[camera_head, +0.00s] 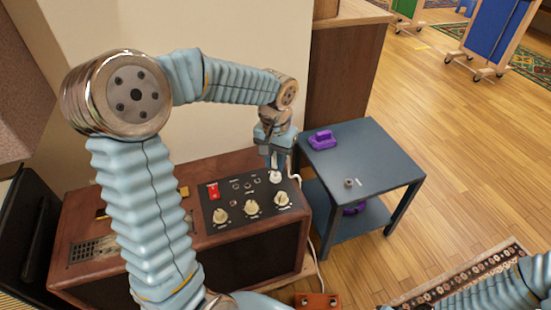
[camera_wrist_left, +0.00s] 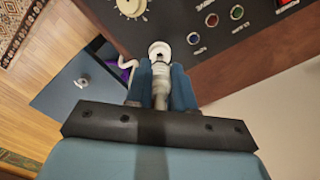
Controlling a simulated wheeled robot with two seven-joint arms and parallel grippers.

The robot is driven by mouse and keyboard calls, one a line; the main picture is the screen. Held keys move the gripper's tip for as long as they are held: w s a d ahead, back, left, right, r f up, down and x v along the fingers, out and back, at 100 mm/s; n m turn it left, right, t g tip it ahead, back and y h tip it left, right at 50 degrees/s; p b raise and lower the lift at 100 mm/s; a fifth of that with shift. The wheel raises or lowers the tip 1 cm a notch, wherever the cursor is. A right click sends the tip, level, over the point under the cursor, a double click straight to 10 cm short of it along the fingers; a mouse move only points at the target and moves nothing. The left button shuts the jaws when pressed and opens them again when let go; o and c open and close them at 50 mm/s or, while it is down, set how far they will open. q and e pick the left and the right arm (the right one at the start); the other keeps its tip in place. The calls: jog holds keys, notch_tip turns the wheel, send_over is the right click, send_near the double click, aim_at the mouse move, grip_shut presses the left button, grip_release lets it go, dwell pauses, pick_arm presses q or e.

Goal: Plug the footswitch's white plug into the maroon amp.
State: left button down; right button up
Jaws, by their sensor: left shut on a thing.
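The maroon amp (camera_head: 75,218) stands on the left in the head view, with a black control panel (camera_head: 232,212) on top bearing knobs, a red switch and small sockets. My left gripper (camera_head: 275,165) is over the panel's far right corner, shut on the white plug (camera_head: 276,178). In the left wrist view, the white plug (camera_wrist_left: 160,52) sits between the gripper's fingers (camera_wrist_left: 161,92), its round end at the panel beside a row of coloured-ring sockets (camera_wrist_left: 211,20). I cannot tell whether it is inside a socket. The orange-brown footswitch (camera_head: 317,301) is low in the head view. My right gripper is not in view.
A white cable (camera_head: 314,258) runs down the amp's right side toward the footswitch. A dark blue-grey side table (camera_head: 375,155) with purple items (camera_head: 322,139) stands right of the amp. Part of a patterned board (camera_head: 470,275) shows at lower right, beside my right arm.

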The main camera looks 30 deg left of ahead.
pick_arm(q)
jog(key=shift+f+b, duration=0.95)
jog(key=shift+f, duration=0.4)
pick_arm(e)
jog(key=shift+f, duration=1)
pick_arm(q)
jog(key=c, duration=0.9)
grip_release()
jog(key=shift+r, duration=0.1)
notch_tip(320, 180, up, 14)
jog(key=shift+f+p, duration=0.2)
jog(key=shift+p, duration=0.65)
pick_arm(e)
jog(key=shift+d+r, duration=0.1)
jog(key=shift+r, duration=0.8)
